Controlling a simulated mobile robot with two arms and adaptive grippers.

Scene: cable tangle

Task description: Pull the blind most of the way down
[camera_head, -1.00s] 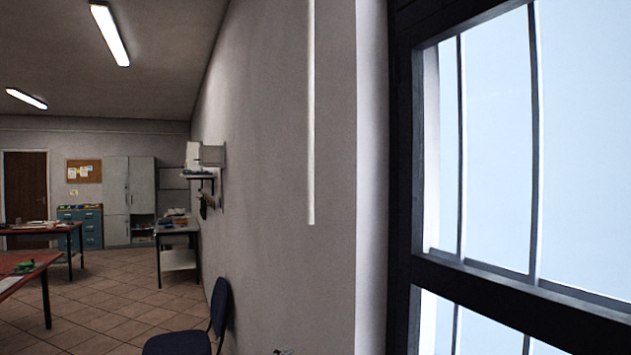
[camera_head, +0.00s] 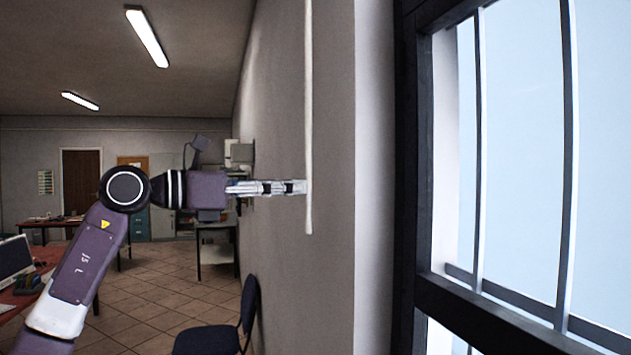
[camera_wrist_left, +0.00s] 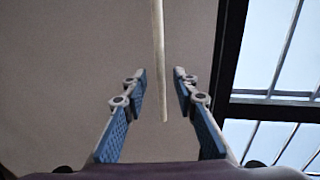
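A thin pale rod (camera_head: 308,120) hangs straight down in front of the wall, left of the window; its lower end is free. It also shows in the left wrist view (camera_wrist_left: 158,40). My left gripper (camera_head: 303,187) points right, its fingertips level with the lower part of the rod. In the left wrist view my left gripper (camera_wrist_left: 160,75) is open, one finger on each side of the rod, with gaps on both sides. Neither finger visibly grips it. The blind's cloth is not in view. My right gripper is not in view.
A dark-framed window (camera_head: 425,150) with bars stands at the right. The grey wall (camera_head: 275,120) runs behind the rod. A dark blue chair (camera_head: 215,338) stands below by the wall. Work tables and cabinets are farther back.

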